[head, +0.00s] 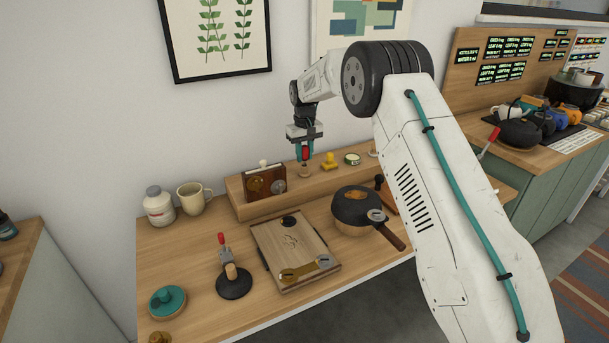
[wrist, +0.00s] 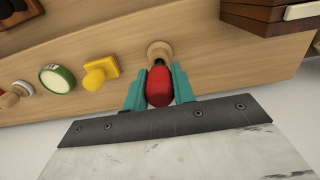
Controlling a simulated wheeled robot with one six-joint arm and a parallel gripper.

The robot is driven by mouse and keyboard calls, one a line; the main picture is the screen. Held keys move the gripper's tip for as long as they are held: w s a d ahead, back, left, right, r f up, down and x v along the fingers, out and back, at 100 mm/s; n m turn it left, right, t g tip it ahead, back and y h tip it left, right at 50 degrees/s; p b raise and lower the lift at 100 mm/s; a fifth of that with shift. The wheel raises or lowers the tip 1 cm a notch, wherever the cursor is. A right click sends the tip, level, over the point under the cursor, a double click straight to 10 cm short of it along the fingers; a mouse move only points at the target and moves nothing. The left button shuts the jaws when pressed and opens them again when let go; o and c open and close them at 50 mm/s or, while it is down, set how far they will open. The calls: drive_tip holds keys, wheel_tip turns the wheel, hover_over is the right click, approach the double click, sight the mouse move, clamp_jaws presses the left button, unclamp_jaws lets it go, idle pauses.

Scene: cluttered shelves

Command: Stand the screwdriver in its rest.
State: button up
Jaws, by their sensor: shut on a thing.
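The screwdriver's red handle (head: 304,154) is between the teal fingers of my gripper (head: 304,149), above the raised wooden ledge. In the wrist view the red handle (wrist: 159,88) points toward the camera, and my gripper (wrist: 158,88) is shut on it. A small round wooden piece (head: 304,171), which looks like the rest, is directly below the handle on the ledge. It also shows just beyond the handle in the wrist view (wrist: 160,50). The shaft is hidden, so I cannot tell whether its tip is inside the rest. The handle looks about upright.
On the ledge (head: 238,193), a yellow stamp-like piece (head: 328,161) and a green-rimmed tin (head: 352,159) stand to the right, and a dark wooden holder (head: 265,185) to the left. A lidded pan (head: 358,209) and wooden board (head: 294,250) occupy the bench below.

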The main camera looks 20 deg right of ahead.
sight(305, 146)
drive_tip(key=shift+f, duration=1.15)
idle(0.6)
drive_tip(key=o, duration=1)
drive_tip(key=shift+o, duration=0.2)
wheel_tip(305, 146, up, 7)
drive_tip(key=shift+r, duration=0.2)
drive_tip(key=s+r, duration=0.4)
drive_tip(key=s, duration=1.5)
drive_tip(key=s+d+r+m+t, duration=0.1)
drive_tip(key=s+r, duration=0.3)
drive_tip(key=s, duration=1.5)
drive_tip(key=s+d+r+m, duration=0.1)
drive_tip(key=s+r, duration=0.4)
drive_tip(key=s, duration=1.5)
